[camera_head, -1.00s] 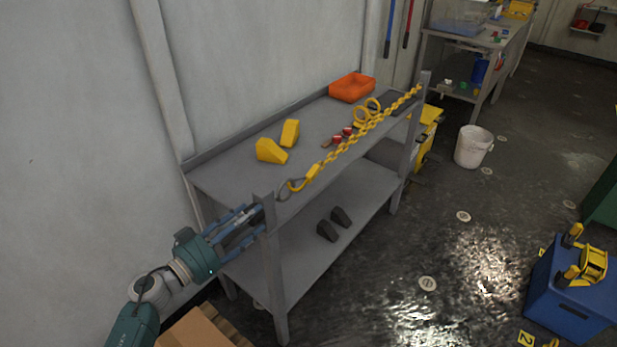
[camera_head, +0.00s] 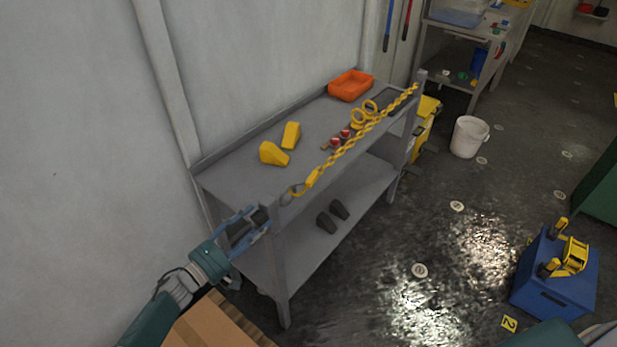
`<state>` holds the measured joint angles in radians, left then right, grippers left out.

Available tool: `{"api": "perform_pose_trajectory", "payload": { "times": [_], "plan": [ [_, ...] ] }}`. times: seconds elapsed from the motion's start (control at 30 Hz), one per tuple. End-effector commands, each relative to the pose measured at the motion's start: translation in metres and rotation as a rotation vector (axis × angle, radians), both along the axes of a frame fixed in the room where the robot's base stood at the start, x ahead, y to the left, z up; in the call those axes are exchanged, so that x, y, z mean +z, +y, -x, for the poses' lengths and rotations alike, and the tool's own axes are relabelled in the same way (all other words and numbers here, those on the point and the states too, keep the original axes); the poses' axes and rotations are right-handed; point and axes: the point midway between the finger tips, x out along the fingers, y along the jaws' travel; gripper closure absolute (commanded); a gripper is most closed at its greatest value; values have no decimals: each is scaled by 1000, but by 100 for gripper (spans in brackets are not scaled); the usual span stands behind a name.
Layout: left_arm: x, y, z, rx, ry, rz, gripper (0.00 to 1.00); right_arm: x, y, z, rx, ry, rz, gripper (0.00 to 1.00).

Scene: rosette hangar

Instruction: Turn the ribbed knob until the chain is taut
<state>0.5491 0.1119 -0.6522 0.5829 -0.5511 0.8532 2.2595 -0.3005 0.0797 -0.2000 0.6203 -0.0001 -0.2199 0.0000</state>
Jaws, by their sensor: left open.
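A yellow chain (camera_head: 365,131) runs along the front of the grey bench (camera_head: 222,182), from the far post (camera_head: 419,80) to a yellow hook (camera_head: 299,190) near the close post. It looks nearly straight; I cannot tell how tight it is. My left gripper (camera_head: 257,222) is open at the bench's near left corner, its blue fingers either side of a small dark part (camera_head: 261,215) on the post. This may be the ribbed knob, but its ribs are too small to make out. I cannot tell whether the fingers touch it. My right gripper is not in view.
On the bench top are yellow wedges (camera_head: 273,154), an orange tray (camera_head: 351,85) and red-topped items (camera_head: 344,134). Dark wedges (camera_head: 327,222) lie on the lower shelf. A cardboard box (camera_head: 205,328) stands below my left arm. A blue box (camera_head: 556,284) and white bucket (camera_head: 468,137) stand right.

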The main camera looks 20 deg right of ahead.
Motion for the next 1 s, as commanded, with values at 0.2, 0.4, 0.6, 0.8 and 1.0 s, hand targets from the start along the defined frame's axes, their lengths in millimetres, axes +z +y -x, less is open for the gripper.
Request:
{"api": "perform_pose_trajectory", "payload": {
  "times": [0.2,0.4,0.6,0.8,1.0],
  "plan": [
    [1,0,0,-1,119,79,48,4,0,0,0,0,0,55],
    [1,0,0,-1,433,287,48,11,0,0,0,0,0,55],
    [0,0,0,0,626,419,48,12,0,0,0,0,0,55],
    [-1,0,0,-1,640,428,48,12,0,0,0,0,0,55],
    [-1,0,1,0,638,426,48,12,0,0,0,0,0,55]
  ]
}}
